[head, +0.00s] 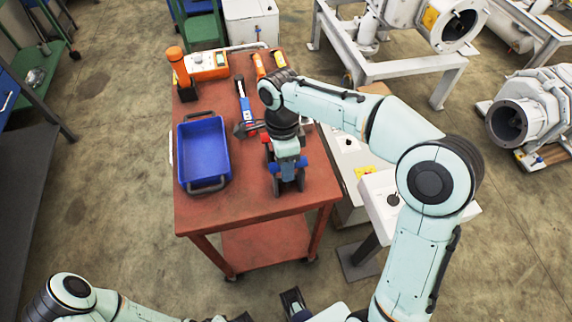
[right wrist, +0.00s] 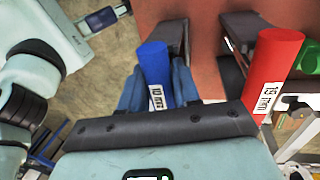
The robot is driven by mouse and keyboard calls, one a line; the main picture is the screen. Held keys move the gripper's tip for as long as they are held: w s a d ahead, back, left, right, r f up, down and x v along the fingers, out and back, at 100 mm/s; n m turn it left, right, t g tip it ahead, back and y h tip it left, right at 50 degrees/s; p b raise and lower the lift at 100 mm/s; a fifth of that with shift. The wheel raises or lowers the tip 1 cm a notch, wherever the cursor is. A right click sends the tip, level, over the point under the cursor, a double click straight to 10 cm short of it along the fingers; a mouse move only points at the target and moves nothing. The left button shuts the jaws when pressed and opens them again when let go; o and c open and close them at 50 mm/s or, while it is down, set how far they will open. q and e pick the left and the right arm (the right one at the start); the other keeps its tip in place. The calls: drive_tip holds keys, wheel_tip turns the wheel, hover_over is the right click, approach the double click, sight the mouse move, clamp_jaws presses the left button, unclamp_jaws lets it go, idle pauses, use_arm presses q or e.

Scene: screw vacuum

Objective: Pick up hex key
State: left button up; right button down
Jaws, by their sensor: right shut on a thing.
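A tool with a blue round handle (right wrist: 154,62), labelled "10 mm", stands between the fingers of my right gripper (right wrist: 157,88) in the right wrist view. I take it to be the hex key; its lower part is hidden. The right gripper is shut on this handle. In the head view my right gripper (head: 288,184) is over the right side of the red table (head: 240,204), and the arm hides most of the tool.
A blue tray (head: 203,150) lies left of the gripper. A blue-grey tool (head: 244,112) and an orange box (head: 207,65) lie farther back. A green handle (right wrist: 302,87) is beyond the red one. The table's front is clear.

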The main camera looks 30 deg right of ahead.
use_arm(q)
wheel_tip(320, 180, up, 6)
drive_tip(key=w+p, duration=0.2)
drive_tip(key=p, duration=0.3)
drive_tip(key=shift+w+f, duration=0.15)
drive_tip(key=shift+w, duration=0.15)
use_arm(e)
wheel_tip(320, 180, up, 20)
drive_tip(key=shift+f, duration=0.25)
idle(0.4)
